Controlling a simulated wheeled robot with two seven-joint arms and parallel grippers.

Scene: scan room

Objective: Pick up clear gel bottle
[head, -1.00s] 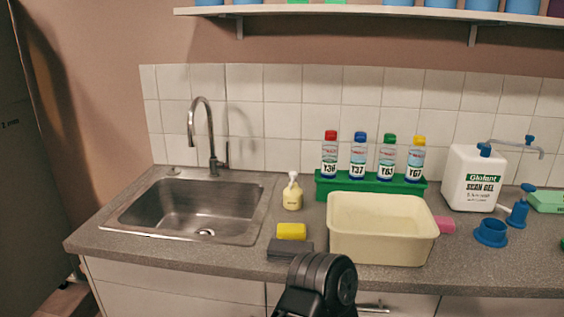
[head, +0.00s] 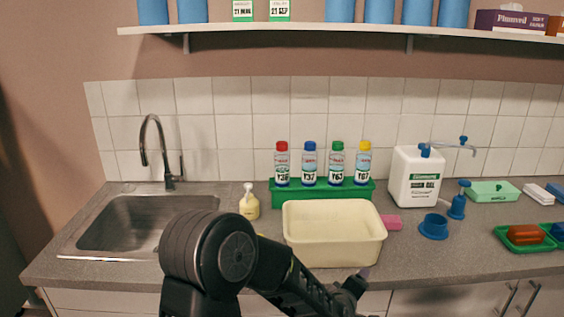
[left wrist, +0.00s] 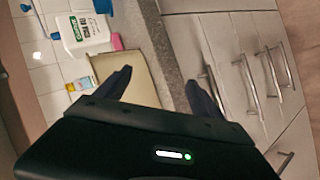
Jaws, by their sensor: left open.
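Several small bottles with blue contents and white labels stand in a green rack (head: 322,197): red-capped (head: 282,165), blue-capped (head: 309,165), green-capped (head: 336,165) and yellow-capped (head: 363,165). A large white scan gel jug (head: 416,178) with a blue cap stands to their right; it also shows in the left wrist view (left wrist: 82,35). I cannot tell which is the clear gel bottle. My left gripper (left wrist: 158,88) is open and empty, at the counter's front edge by the cream basin (left wrist: 135,75), apart from every bottle. My right gripper is out of view.
The cream basin (head: 334,253) stands in front of the rack. A soap pump bottle (head: 249,204) stands by the sink (head: 135,223). A shelf (head: 300,30) hangs above.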

